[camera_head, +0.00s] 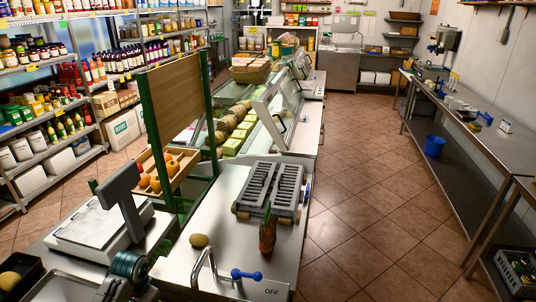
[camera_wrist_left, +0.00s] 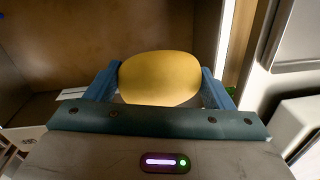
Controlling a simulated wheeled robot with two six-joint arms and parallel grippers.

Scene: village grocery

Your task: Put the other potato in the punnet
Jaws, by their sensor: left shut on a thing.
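In the left wrist view a smooth yellow potato (camera_wrist_left: 160,78) sits between the two blue fingers of my left gripper (camera_wrist_left: 160,82), which is shut on it. I cannot make out this gripper in the head view. In the head view a rounded yellowish thing, which looks like a potato (camera_head: 8,280), lies in a dark, open container (camera_head: 36,268) at the lower left edge; this may be the punnet. A tan, potato-like thing (camera_head: 199,241) lies on the steel counter (camera_head: 190,265). My right gripper is in neither view.
A white scale (camera_head: 95,228) stands at the left. A chrome tap with a blue handle (camera_head: 245,275) and a grey slotted rack (camera_head: 270,188) are on the counter. A wooden crate (camera_head: 180,175) holds orange produce. The tiled floor at right is clear. A brown panel (camera_wrist_left: 120,30) lies beyond the held potato.

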